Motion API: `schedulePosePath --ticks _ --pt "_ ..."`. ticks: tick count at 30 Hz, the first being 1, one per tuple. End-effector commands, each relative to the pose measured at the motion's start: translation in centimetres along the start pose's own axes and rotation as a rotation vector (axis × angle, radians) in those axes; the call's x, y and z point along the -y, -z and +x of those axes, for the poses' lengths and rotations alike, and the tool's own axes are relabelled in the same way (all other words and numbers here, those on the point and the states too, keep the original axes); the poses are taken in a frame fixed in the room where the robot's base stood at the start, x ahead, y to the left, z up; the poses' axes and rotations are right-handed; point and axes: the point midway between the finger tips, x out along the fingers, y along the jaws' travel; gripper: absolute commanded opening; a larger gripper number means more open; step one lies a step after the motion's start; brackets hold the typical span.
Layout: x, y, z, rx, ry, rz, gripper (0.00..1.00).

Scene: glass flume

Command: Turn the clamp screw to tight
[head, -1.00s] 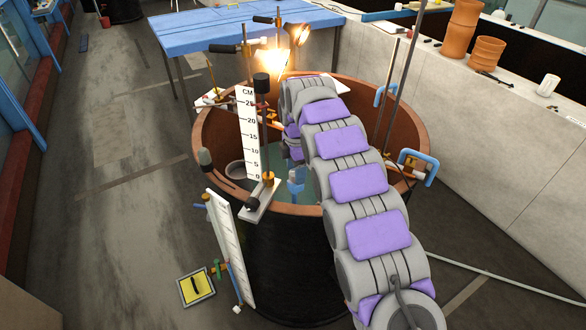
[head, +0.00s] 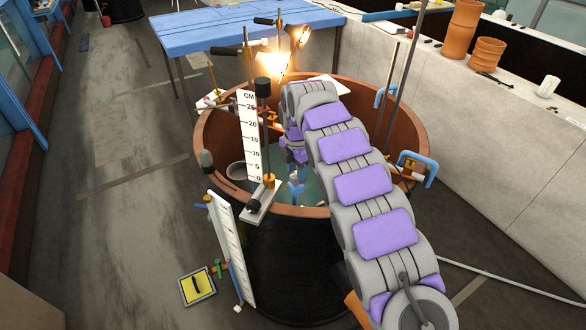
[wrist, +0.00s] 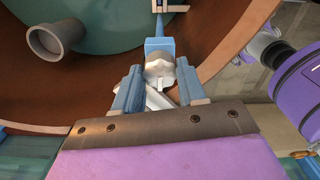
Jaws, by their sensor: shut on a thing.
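In the wrist view my gripper (wrist: 158,84) has its two pale blue fingers on either side of a pale grey lobed knob, which looks like the clamp screw (wrist: 160,67). The fingers are shut on it. A blue block (wrist: 158,45) sits just beyond the knob, with a thin blue rod running on from it. In the head view my arm reaches down into the brown-rimmed tub (head: 412,130). A small light blue part (head: 296,188) shows below the wrist there; the knob itself cannot be made out. How tight the screw is cannot be told.
A white centimetre ruler (head: 249,135) and a metal post stand at the tub's near left rim. A grey pipe end (wrist: 50,42) opens inside the tub. A bright lamp (head: 272,65) hangs at the far rim, before a blue table (head: 200,35). Floor is open on the left.

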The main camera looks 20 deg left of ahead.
Motion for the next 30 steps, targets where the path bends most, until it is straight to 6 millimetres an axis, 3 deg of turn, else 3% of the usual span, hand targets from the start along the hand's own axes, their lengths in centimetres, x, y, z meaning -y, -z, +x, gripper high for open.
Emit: schedulePosePath --ticks 12,13,18,20,30 --pt "-0.14 -0.02 -0.1 0.002 -0.004 -0.047 0.1" --pt "-0.14 -0.01 -0.1 0.003 -0.004 -0.047 0.43" --pt "-0.13 0.0 -0.05 0.002 -0.003 -0.047 0.59" --pt "-0.13 0.01 -0.04 0.002 -0.003 -0.047 0.65" --pt "-0.15 -0.01 -0.47 0.002 -0.003 -0.046 0.65"
